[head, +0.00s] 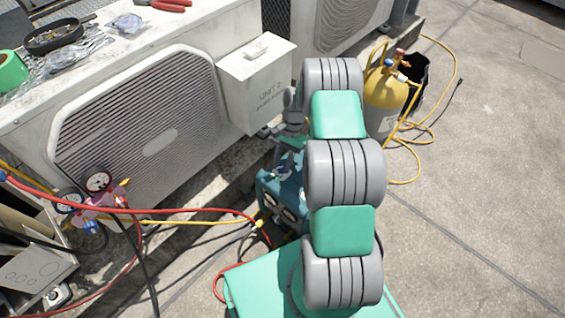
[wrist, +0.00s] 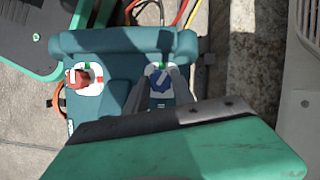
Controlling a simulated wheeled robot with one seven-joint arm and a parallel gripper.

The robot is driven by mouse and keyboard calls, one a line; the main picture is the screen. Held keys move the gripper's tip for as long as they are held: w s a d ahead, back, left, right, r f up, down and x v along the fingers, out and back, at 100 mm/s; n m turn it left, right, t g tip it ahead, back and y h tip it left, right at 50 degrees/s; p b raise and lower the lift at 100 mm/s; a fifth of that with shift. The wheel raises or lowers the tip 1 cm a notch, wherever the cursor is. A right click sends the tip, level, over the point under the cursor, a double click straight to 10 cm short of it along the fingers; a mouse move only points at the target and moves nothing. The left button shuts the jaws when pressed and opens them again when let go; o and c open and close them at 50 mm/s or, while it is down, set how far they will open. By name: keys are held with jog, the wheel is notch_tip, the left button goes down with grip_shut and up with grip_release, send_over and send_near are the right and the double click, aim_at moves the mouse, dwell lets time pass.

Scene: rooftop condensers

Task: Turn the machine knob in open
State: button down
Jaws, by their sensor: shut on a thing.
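The teal machine (wrist: 115,50) stands on the ground below my gripper. It also shows in the head view (head: 268,190), partly hidden by my arm. On its panel, the blue knob (wrist: 158,77) sits on a pale plate with a green mark at its upper edge. My gripper (wrist: 158,88) has its two grey fingers on either side of this blue knob and is shut on it. The knob's exact angle is too small to tell. To the left, a red knob (wrist: 77,78) sits on a white plate with green and red marks.
A yellow cylinder (head: 384,100) stands behind my arm. Open paving lies right.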

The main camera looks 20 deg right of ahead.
jog(key=n+g+h, duration=0.1)
jog(key=n, duration=0.4)
jog(key=shift+a, duration=0.15)
jog(key=shift+g+h, duration=0.3)
dwell(0.3)
jog(key=c, duration=1.1)
grip_release()
jog(key=shift+o, duration=0.2)
jog(key=shift+w, duration=0.1)
jog(key=p+v, duration=0.2)
jog(key=v, duration=0.5)
jog(key=shift+r, duration=0.4)
